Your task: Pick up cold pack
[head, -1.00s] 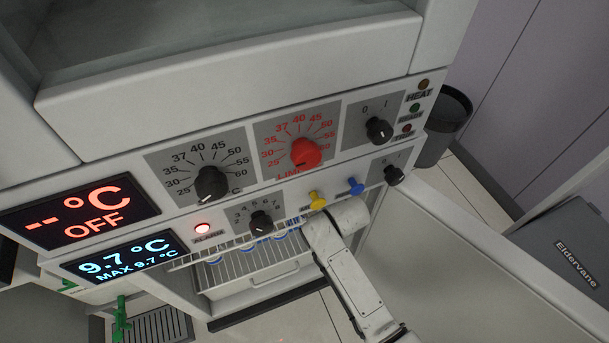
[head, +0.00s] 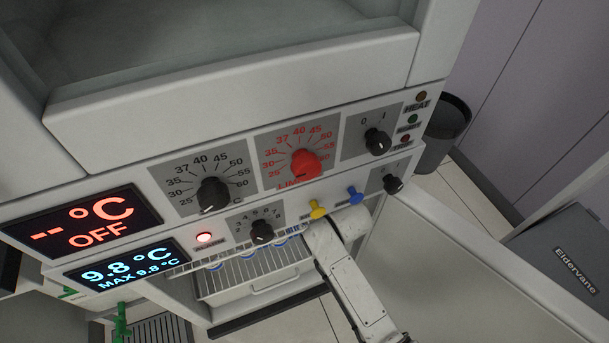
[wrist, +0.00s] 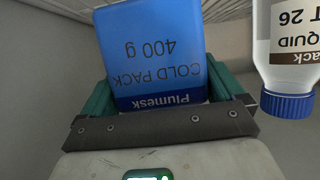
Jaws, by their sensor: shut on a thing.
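The blue cold pack (wrist: 155,50) stands out large in the wrist view, its label reading upside down. My gripper (wrist: 165,95) is shut on it, with a green finger at each side of the pack. In the head view my white arm reaches into the open fridge compartment below the control panel. There the gripper and the pack are hidden by the panel.
A bottle with a blue cap (wrist: 287,104) hangs close at the right in the wrist view. A wire shelf (head: 255,268) with blue-capped items lies inside the compartment. The open door (head: 450,270) stands right of my arm.

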